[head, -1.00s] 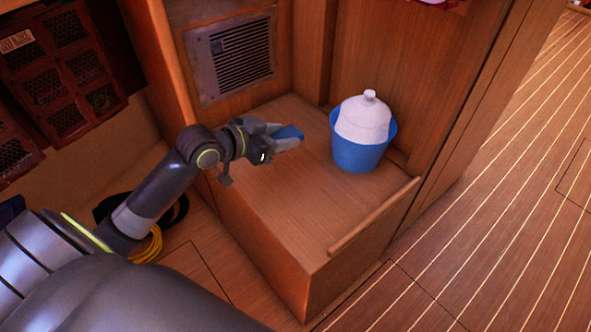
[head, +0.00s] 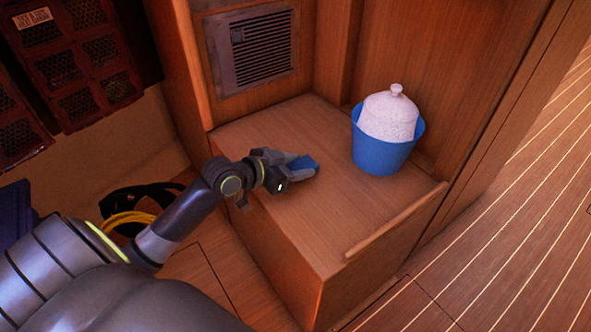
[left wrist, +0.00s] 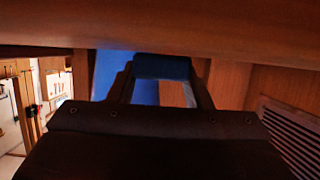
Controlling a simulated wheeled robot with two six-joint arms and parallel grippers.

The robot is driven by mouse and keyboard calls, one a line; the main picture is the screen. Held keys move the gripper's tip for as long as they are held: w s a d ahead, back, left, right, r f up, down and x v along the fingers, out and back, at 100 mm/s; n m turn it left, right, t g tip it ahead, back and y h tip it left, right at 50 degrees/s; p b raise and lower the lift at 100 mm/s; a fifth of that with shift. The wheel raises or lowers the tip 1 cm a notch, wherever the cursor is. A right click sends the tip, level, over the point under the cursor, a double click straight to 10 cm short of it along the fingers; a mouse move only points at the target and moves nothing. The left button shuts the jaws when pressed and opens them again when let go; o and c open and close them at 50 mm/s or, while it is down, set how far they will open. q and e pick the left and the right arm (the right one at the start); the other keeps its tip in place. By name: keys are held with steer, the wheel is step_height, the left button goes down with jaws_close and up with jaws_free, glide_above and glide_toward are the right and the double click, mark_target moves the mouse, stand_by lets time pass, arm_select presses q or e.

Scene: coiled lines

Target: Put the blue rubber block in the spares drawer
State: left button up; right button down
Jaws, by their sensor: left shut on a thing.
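The blue rubber block (head: 305,163) is held between the fingertips of my left gripper (head: 298,167), over the wooden locker top in the head view. In the left wrist view the block (left wrist: 162,67) sits across the ends of the two fingers. My left gripper is shut on it. I cannot tell from the head view how high the block is above the wood. My right gripper is not in view. No open drawer shows, and I cannot tell which part is the spares drawer.
A blue bucket (head: 383,157) with a white lidded thing (head: 390,116) in it stands on the locker top (head: 330,215), right of my gripper. A raised wooden lip (head: 398,220) edges the front. A vent (head: 262,50) is behind. Coiled yellow line (head: 128,219) lies at left.

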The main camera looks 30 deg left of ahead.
arm_select(q)
steer(key=shift+r, duration=0.15)
steer(key=shift+f, duration=0.25)
steer(key=o, duration=1)
steer(key=shift+r, duration=0.15)
